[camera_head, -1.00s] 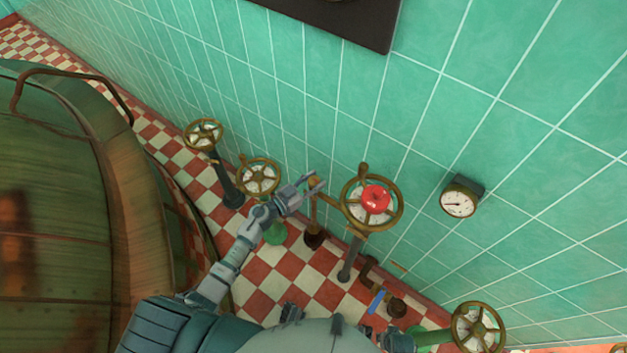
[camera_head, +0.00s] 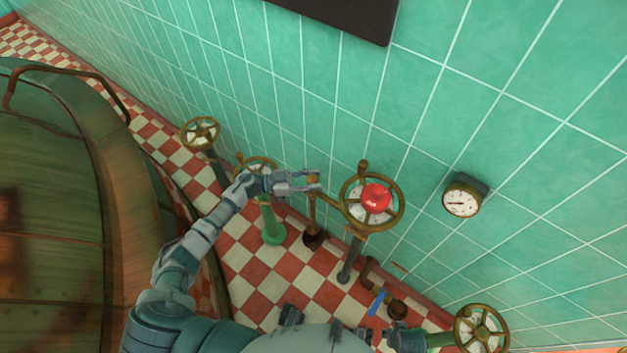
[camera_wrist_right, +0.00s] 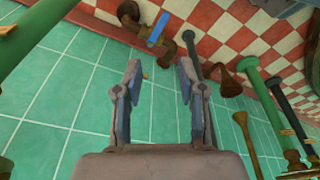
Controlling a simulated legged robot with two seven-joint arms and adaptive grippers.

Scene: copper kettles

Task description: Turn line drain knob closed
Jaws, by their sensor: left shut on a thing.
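A small brass knob (camera_head: 314,178) tops a thin brown post (camera_head: 312,218) by the tiled wall; which fitting is the line drain is not labelled legibly. My left gripper (camera_head: 316,181) reaches in from the left and is shut on this knob, its fingers partly hiding it. My right gripper (camera_wrist_right: 157,70) is open and empty in the right wrist view, its two fingers apart. A blue lever (camera_head: 377,302) on a low brass pipe (camera_head: 397,307) stands near the floor. The blue lever also shows beyond the right gripper in the wrist view (camera_wrist_right: 158,29).
A brass handwheel with a red hub (camera_head: 375,198) stands just right of the left gripper. Another handwheel (camera_head: 256,165) is partly behind my left arm. More handwheels (camera_head: 200,133) (camera_head: 481,329) stand at either side. A gauge (camera_head: 462,200) is on the wall. A large copper kettle (camera_head: 60,210) fills the left.

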